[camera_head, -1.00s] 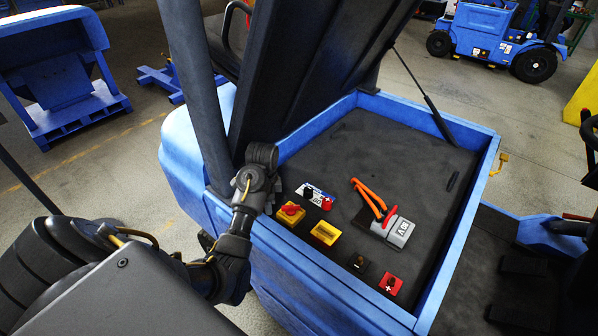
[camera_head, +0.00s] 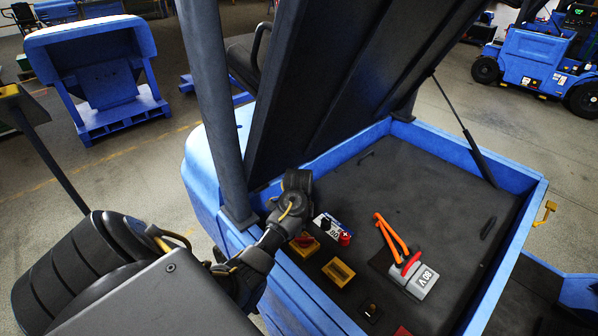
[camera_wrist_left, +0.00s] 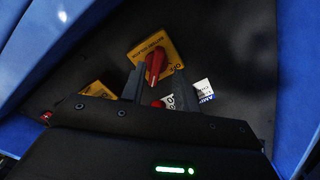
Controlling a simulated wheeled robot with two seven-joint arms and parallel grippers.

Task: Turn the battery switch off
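The battery switch is a red rotary knob (camera_wrist_left: 155,65) on a yellow labelled plate (camera_wrist_left: 174,49). In the head view the switch (camera_head: 303,240) sits near the left edge of the dark battery deck, partly covered by my left gripper (camera_head: 293,208). In the left wrist view the left gripper's two grey fingers (camera_wrist_left: 157,72) stand apart, with the red knob seen between their tips. I cannot tell whether they touch it. The knob lies at an angle on its plate. My right gripper is not in view.
A second yellow frame (camera_head: 338,272) sits right of the switch. A grey 80 V connector (camera_head: 422,281) with orange cables (camera_head: 389,238) lies further right. A white label with a red cap (camera_head: 345,238) is close behind the switch. A blue rim surrounds the deck; the dark raised cover (camera_head: 320,90) stands behind.

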